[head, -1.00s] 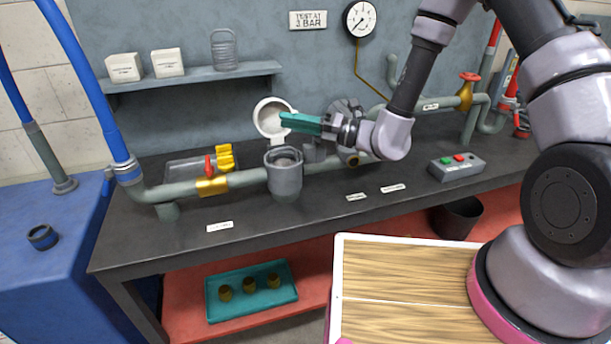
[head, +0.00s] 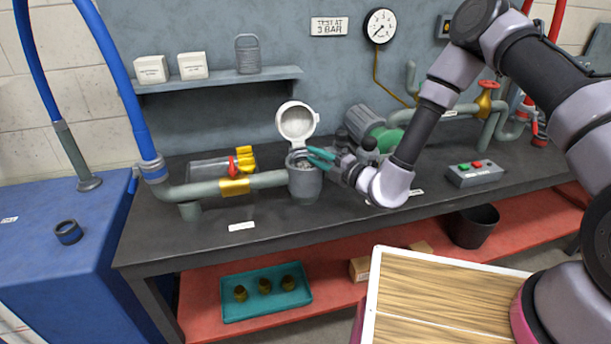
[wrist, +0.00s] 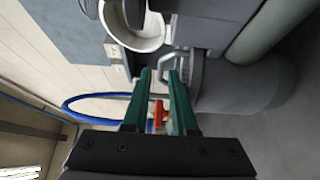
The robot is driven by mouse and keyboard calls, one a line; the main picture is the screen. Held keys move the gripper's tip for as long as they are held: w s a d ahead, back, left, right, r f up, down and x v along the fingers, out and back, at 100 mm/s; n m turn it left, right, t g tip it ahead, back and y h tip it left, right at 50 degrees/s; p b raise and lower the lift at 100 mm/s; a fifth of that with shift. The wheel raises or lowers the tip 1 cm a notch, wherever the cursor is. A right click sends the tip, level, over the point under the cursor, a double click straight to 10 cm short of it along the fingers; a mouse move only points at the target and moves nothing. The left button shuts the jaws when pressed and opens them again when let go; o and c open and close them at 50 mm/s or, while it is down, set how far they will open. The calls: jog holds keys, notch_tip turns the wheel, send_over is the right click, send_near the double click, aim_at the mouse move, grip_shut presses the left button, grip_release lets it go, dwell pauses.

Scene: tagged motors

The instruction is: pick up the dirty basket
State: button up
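A grey pot (head: 305,184) sits in the pipe line on the bench, with its white round lid (head: 297,122) swung open behind it. A greyish basket (head: 299,162) shows only in part inside the pot's mouth; how dirty it is cannot be told. My gripper (head: 311,156), with teal fingers, is at the pot's mouth, coming in from the right. In the wrist view the fingers (wrist: 160,78) are apart, with a thin grey handle (wrist: 167,62) near their tips. I cannot tell whether they touch it. The lid (wrist: 140,38) also shows there.
A grey mesh basket (head: 248,54) stands on the wall shelf (head: 220,80) beside two white boxes. A yellow valve with a red handle (head: 233,165) is left of the pot. A motor (head: 366,122) stands behind my wrist. A button box (head: 474,173) is at right.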

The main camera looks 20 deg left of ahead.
aim_at(305, 152)
jog(key=x, duration=0.4)
jog(key=shift+f, duration=0.1)
grip_shut()
dwell(1.3)
